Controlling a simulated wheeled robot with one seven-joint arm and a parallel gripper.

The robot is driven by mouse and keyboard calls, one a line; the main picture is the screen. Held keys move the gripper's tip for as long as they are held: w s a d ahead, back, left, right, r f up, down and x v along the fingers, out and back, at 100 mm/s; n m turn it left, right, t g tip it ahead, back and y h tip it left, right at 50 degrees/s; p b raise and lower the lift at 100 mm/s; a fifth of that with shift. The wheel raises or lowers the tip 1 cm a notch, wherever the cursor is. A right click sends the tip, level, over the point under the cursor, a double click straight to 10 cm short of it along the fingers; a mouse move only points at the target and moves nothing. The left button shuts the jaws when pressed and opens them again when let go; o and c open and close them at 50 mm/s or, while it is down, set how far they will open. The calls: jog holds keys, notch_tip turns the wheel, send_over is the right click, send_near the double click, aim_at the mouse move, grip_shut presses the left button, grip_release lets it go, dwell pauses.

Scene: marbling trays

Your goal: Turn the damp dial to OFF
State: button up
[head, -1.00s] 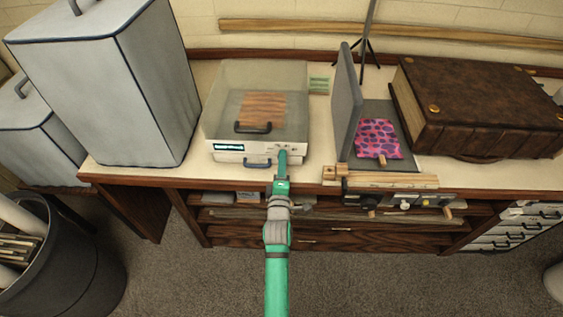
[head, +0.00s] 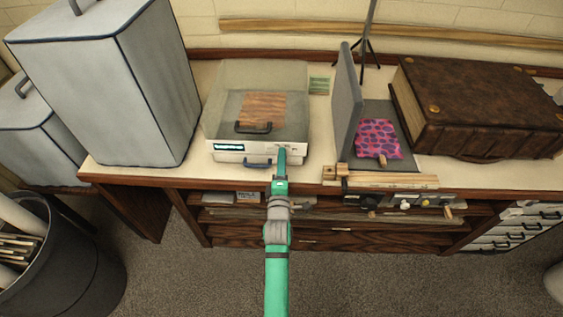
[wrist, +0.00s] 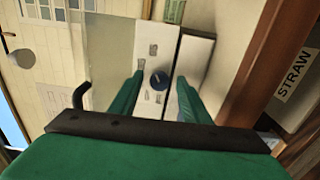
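The damp box (head: 228,158) has a clear lid and a white front panel with a small lit display, and it stands on the bench. In the wrist view a round dark blue dial (wrist: 158,80) sits on its white panel (wrist: 146,52), with small grey symbols around it. A light pointer mark shows on the dial, but I cannot read its setting. My gripper (wrist: 160,79) is open, with one green finger on each side of the dial; contact is not clear. In the head view my gripper (head: 282,152) is at the right part of the panel and hides the dial.
A tall grey case (head: 110,90) stands left. A grey press with a pink spotted sheet (head: 377,139) and a large brown book (head: 480,100) are right.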

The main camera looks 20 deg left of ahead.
jog(key=v, duration=1.1)
dwell(0.5)
jog(key=s+d+f+m+g+h, duration=0.1)
jog(key=s+d+f+m, duration=0.1)
jog(key=s+d+m, duration=0.5)
jog(key=s+d+f+m+h, duration=0.1)
jog(key=s+d+f+m, duration=0.25)
jog(key=s, duration=0.75)
jog(key=s+d+r+m+h, duration=0.1)
jog(key=s+d+r+m, duration=0.2)
jog(key=s+m, duration=0.2)
jog(key=s+d+r+m+g+h, duration=0.1)
jog(key=s+d+r+m+h, duration=0.1)
jog(key=s+m, duration=0.4)
jog(key=d+v, duration=0.1)
jog(key=v, duration=0.4)
jog(key=shift+s, duration=0.35)
